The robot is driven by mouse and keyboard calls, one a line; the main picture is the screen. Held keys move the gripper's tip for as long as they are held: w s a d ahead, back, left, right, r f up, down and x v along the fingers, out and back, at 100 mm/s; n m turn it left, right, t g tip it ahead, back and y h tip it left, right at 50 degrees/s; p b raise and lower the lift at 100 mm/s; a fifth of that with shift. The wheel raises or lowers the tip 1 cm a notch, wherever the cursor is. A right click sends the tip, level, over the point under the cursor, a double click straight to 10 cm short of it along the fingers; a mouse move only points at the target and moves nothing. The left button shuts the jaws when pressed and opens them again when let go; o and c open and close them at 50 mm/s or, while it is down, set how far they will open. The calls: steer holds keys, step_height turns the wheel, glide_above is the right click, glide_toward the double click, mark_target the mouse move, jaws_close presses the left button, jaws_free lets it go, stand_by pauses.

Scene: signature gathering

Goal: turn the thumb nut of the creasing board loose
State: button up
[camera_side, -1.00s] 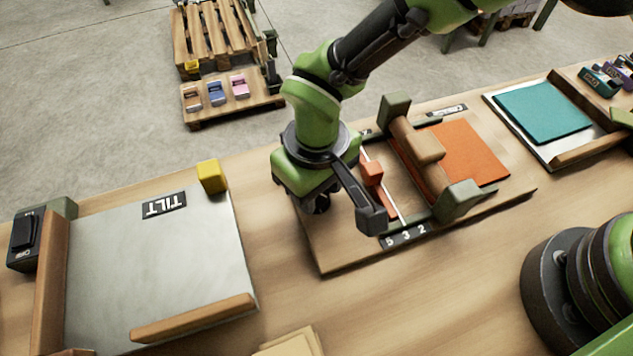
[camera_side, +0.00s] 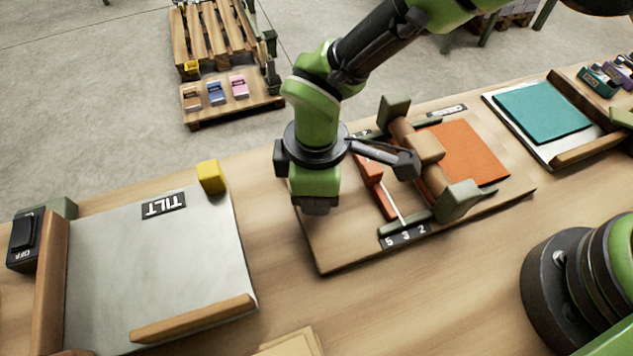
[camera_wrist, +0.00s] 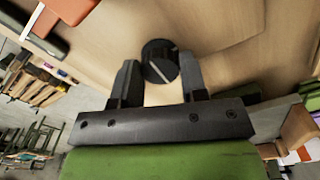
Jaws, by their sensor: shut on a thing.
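The creasing board (camera_side: 335,250) is a wooden board on the table, with an orange sheet (camera_side: 470,152), a wooden crossbar and a number strip reading 5 3 2 on it. My gripper (camera_side: 314,208) points down over the board's left part, and its body hides the thumb nut in the side view. In the wrist view the thumb nut (camera_wrist: 160,62) is a round black knob with a pale line across its top. My gripper's two dark fingers (camera_wrist: 159,80) stand on either side of the nut, shut on it.
An orange-red bar (camera_side: 370,170) lies just right of my gripper on the board. A metal tray marked TILT (camera_side: 205,265) with a yellow block (camera_side: 211,177) stands to the left. A teal sheet (camera_side: 543,112) lies at the right.

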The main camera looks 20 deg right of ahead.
steer(key=shift+n, duration=0.3)
stand_by(0.4)
steer(key=o, duration=0.9)
steer(key=shift+r, duration=0.1)
step_height(320, 180, up, 10)
steer(key=shift+f, duration=0.1)
